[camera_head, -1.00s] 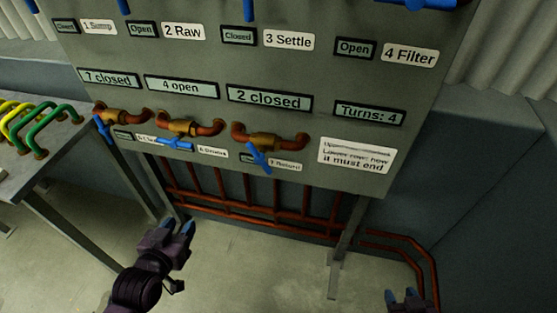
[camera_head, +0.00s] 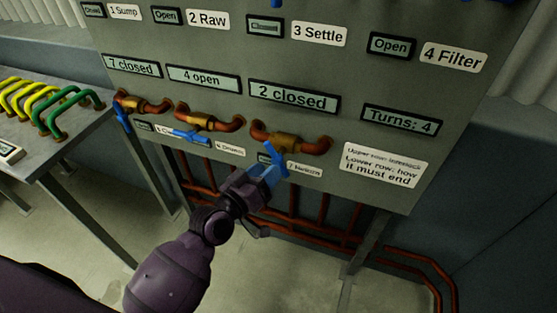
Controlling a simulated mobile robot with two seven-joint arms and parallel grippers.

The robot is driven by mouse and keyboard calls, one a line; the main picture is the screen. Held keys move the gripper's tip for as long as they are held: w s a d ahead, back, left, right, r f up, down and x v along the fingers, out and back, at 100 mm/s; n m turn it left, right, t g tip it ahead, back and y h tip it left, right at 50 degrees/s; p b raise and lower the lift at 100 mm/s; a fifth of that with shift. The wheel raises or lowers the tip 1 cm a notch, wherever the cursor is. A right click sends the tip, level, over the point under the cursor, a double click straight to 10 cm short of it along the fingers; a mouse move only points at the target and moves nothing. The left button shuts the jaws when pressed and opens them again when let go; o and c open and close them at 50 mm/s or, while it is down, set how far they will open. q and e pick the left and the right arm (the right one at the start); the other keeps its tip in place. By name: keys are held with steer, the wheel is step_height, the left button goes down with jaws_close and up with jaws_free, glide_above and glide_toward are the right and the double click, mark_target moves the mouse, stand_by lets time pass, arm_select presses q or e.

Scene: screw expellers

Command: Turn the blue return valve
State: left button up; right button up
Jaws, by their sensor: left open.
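The return valve's blue handle (camera_head: 275,154) hangs below its brass and copper pipe fitting (camera_head: 288,141) at the right end of the panel's lower row. The label beside it (camera_head: 304,169) reads 7 Return, small and blurred. My left gripper (camera_head: 269,174) is open, with its blue-tipped fingers right at the lower part of this handle. The fingers and handle overlap in the picture, so I cannot tell whether they touch. The gripper partly hides the handle's lower end. My right gripper is out of view.
The grey panel (camera_head: 225,45) carries signs 7 closed, 4 open, 2 closed and Turns: 4. Another blue handle (camera_head: 192,136) lies nearly level to the left. Red pipes (camera_head: 324,212) and a panel leg (camera_head: 366,250) stand below. A table (camera_head: 62,158) with yellow and green handles is at left.

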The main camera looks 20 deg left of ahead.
mark_target(278, 162)
arm_select(q)
steer(key=shift+x, duration=2.45)
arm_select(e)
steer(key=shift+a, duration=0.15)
arm_select(q)
steer(key=shift+c, duration=0.2)
jaws_close()
steer(key=shift+r+m+p, duration=0.25)
steer(key=shift+m+p, duration=0.15)
steer(key=shift+p, duration=0.1)
steer(key=shift+r+m+g+p, duration=0.15)
steer(key=shift+m+g+p, duration=0.25)
steer(key=shift+m+p, duration=0.65)
steer(key=shift+m+y+p, duration=0.3)
steer(key=shift+m+p, duration=0.25)
steer(key=shift+p, duration=0.6)
steer(key=shift+f+m+p, duration=0.25)
steer(key=shift+m+p, duration=0.15)
steer(key=shift+f+g, duration=0.15)
steer(key=shift+g, duration=0.15)
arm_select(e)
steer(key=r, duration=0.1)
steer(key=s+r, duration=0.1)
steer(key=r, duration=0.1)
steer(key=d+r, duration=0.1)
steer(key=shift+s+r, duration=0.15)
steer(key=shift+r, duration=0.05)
